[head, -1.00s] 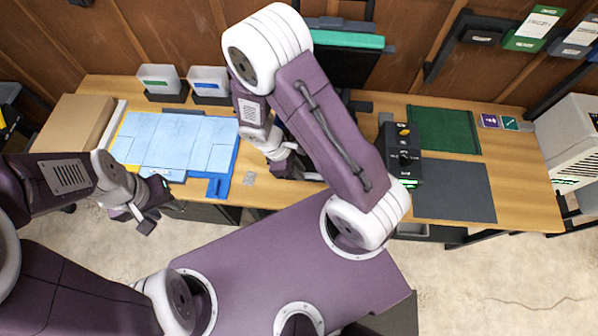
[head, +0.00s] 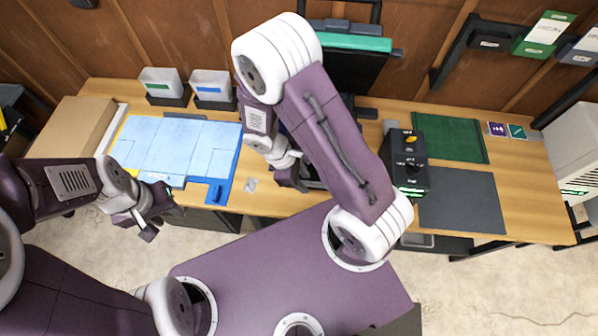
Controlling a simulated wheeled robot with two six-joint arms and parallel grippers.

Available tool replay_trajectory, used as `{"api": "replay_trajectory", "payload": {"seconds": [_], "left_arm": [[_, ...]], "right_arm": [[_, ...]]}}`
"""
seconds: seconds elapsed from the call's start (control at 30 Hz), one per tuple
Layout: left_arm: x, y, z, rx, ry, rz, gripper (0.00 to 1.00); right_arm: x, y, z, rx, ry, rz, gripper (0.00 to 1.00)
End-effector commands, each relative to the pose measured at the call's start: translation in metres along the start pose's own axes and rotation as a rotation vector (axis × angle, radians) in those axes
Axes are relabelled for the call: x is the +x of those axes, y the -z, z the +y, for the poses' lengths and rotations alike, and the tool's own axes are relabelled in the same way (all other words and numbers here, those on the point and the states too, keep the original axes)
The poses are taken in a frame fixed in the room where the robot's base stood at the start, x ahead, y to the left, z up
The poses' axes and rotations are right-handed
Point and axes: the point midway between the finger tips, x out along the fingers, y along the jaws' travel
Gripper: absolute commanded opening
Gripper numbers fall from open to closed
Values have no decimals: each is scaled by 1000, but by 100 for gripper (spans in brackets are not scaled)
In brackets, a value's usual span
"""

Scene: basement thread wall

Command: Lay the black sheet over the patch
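A flat dark grey-black sheet (head: 470,208) lies on the right part of the table, in front of a green mat. I cannot tell whether it is the task's black sheet. I cannot make out the patch; the middle of the table is mostly hidden behind my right arm. My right gripper (head: 291,177) points down near the table's front middle, and its fingertips are too dark and covered to read. My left gripper (head: 158,214) is in front of the table's left front edge, with its fingers apart and nothing seen between them.
A blue board with light blue panels (head: 175,145) covers the left of the table. A small grey scrap (head: 250,184) lies right of it. A black box with knobs (head: 407,160) stands left of the sheet. A green mat (head: 450,138), white bins (head: 210,84) and a cardboard box (head: 75,128) are around.

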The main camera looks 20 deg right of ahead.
Motion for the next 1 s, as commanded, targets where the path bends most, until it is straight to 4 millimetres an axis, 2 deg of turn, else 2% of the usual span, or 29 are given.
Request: {"api": "replay_trajectory", "payload": {"seconds": [0.2,0.4,0.53,0.7,0.77,0.9,1.0], "left_arm": [[-2,0,0,0,0,0,36],[0,0,0,0,0,0,36],[0,0,0,0,0,0,36],[0,0,0,0,0,0,36],[0,0,0,0,0,0,36],[0,0,0,0,0,0,36],[0,0,0,0,0,0,36]], "right_arm": [[-55,2,3,1,-4,9,36],[-98,2,0,0,-3,5,36],[-112,1,-3,0,-2,3,36],[-115,-2,-4,36,6,18,36],[-114,-11,-5,177,36,89,36],[-110,-36,-4,711,129,327,36],[-110,-48,-1,970,163,431,36]]}}
